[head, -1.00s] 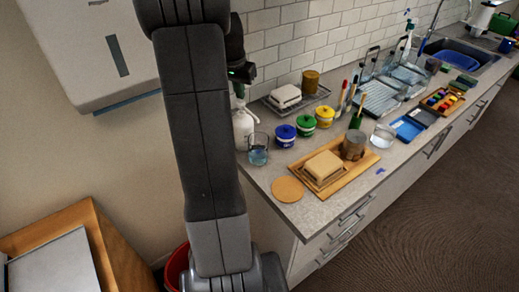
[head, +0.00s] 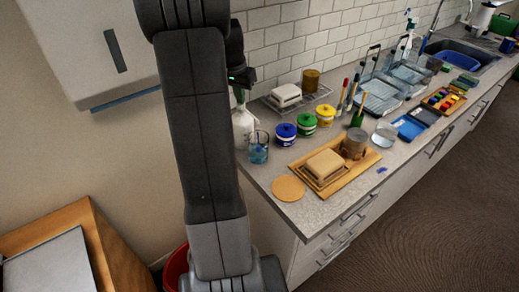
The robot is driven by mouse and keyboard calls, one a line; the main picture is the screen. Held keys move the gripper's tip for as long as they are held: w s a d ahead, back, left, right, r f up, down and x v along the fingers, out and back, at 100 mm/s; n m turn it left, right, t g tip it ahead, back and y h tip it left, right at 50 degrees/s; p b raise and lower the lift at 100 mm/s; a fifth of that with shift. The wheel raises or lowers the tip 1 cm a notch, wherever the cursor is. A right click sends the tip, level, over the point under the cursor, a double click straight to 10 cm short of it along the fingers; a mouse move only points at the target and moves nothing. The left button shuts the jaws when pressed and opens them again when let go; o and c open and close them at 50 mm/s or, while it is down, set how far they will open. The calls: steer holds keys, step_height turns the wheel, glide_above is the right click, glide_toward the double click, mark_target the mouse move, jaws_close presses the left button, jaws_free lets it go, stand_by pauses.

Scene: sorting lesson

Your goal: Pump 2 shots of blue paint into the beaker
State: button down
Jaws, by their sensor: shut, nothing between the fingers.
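A white pump bottle (head: 242,124) stands at the near left end of the counter, partly hidden behind my arm. My gripper (head: 243,82) is shut and points down above the bottle's pump head. I cannot tell whether it touches the pump. The clear glass beaker (head: 258,150) stands upright just right of the bottle, with some blue in its lower part. The bottle's label and most of its pump are hidden.
Blue (head: 286,134), green (head: 306,124) and yellow (head: 325,115) lidded jars stand right of the beaker. A wooden board (head: 340,177) with a cream block and a round cork mat (head: 289,188) lie in front. A wire rack (head: 300,98) is behind.

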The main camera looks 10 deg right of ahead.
steer(key=shift+w+p+v, duration=0.2)
steer(key=shift+p+v, duration=0.8)
steer(key=shift+v, duration=0.25)
steer(key=shift+d+r, duration=0.15)
steer(key=shift+w+p+v, duration=0.2)
steer(key=shift+p+v, duration=0.8)
steer(key=shift+v, duration=0.2)
steer(key=shift+d+r, duration=0.15)
steer(key=shift+r, duration=1.65)
steer(key=shift+f, duration=0.15)
